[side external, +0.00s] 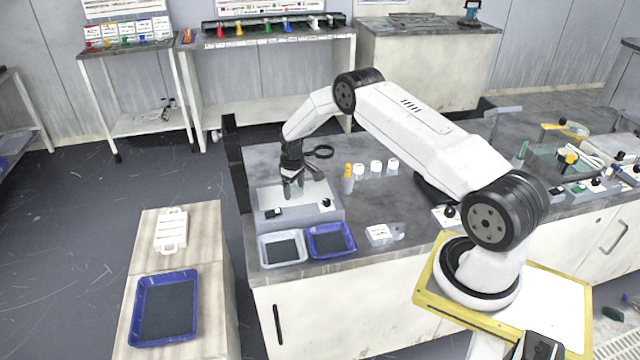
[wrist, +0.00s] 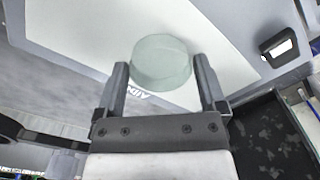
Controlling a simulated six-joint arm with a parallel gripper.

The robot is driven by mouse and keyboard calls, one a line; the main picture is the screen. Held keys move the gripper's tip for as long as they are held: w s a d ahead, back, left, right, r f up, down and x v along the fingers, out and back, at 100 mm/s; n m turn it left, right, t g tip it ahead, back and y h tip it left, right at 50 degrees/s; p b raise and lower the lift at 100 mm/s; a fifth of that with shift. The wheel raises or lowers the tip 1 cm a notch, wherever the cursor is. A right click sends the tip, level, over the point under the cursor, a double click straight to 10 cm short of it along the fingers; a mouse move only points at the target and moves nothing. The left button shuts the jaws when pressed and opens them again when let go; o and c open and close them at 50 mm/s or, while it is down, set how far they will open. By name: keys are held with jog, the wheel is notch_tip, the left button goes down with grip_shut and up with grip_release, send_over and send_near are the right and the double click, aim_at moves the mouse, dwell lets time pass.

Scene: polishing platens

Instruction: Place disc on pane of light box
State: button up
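The disc (wrist: 160,62) is a pale greenish, translucent round piece. In the wrist view it sits between the tips of my two fingers, and both fingertips meet its sides. My gripper (side external: 293,190) points down over the light box (side external: 330,216), a grey box with a pale pane (side external: 318,194) on top. The fingers also show in the wrist view (wrist: 161,72), with the pale pane (wrist: 90,30) filling the view behind the disc. The disc is too small to make out clearly in the side view. Whether its underside touches the pane, I cannot tell.
A white tray (side external: 263,238) and a blue tray (side external: 349,230) stand in front of the light box. An orange-topped bottle (side external: 348,180) and several white-capped jars stand to its right. A dark ring-shaped magnifier (side external: 319,152) is close behind my gripper.

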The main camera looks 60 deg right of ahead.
aim_at(293, 190)
jog(key=shift+r, duration=0.15)
jog(key=shift+r, duration=6)
jog(key=shift+a+r, duration=0.1)
jog(key=s+a+r+t, duration=0.1)
jog(key=s+a+r, duration=0.35)
jog(key=a, duration=0.35)
jog(key=s+a+r, duration=0.3)
jog(key=s+a, duration=0.2)
jog(key=a, duration=0.2)
jog(key=shift+t, duration=0.8)
jog(key=s+a, duration=0.3)
jog(key=s, duration=0.2)
jog(key=s+a+r, duration=0.1)
jog(key=s+a, duration=0.2)
jog(key=s, duration=0.2)
jog(key=s+a, duration=0.2)
jog(key=s, duration=0.3)
jog(key=shift+a+r, duration=0.2)
jog(key=shift+a, duration=0.2)
